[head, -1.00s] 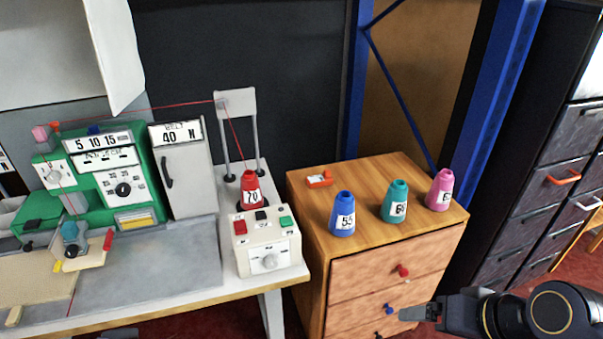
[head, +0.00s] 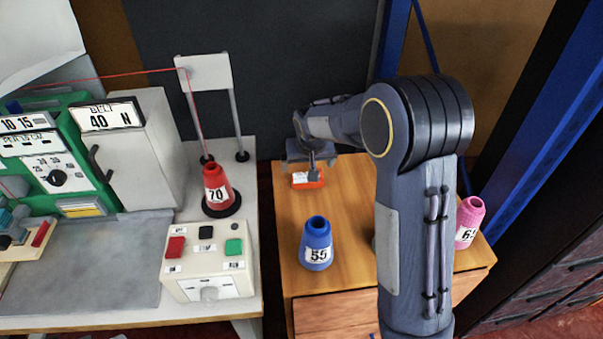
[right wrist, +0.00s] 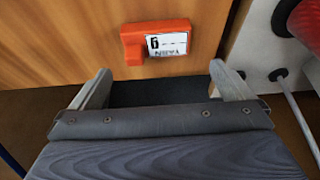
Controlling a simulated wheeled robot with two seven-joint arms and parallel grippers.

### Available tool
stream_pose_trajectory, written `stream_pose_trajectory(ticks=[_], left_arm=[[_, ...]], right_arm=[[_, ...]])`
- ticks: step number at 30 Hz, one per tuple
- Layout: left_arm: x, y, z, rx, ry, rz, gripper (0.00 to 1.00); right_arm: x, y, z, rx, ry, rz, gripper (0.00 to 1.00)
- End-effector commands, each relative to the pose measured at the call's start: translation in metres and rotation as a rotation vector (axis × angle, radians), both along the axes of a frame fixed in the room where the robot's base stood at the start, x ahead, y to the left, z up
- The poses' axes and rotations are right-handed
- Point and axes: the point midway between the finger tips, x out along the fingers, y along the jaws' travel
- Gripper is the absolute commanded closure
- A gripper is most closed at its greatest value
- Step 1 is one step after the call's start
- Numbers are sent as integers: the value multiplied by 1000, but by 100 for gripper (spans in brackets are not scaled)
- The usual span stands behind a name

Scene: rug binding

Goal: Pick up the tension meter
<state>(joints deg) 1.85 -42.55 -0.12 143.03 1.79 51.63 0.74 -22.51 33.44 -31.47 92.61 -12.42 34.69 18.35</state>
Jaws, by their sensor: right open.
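The tension meter is a small orange-red device (head: 308,180) with a white label, lying on the back left part of the wooden cabinet top. My right gripper (head: 312,165) is at the meter in the head view, coming from behind it. In the right wrist view the meter (right wrist: 157,42) lies just beyond the two open fingertips (right wrist: 161,80), roughly centred between them. Nothing is between the fingers, and a gap shows between them and the meter. My left gripper is not in view.
On the wooden cabinet top (head: 345,200) stand a blue cone (head: 316,245) marked 55 and a pink cone (head: 468,222); my right arm hides most of a teal cone. A red cone (head: 216,190) marked 70 stands on the bench left, behind a cream control box (head: 208,262).

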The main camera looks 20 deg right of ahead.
Motion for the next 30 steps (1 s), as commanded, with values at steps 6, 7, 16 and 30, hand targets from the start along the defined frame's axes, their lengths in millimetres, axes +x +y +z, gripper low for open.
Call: stream_pose_trajectory(ticks=[6, 7, 16, 30], left_arm=[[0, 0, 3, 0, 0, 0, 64], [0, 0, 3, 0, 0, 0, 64], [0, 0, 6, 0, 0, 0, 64], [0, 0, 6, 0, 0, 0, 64]], right_arm=[[8, -4, -25, 0, 4, 0, 0], [9, -5, -29, 1, 5, -1, 0], [21, -8, -61, 2, 2, -1, 0], [21, -8, -62, 3, 1, 0, 33]])
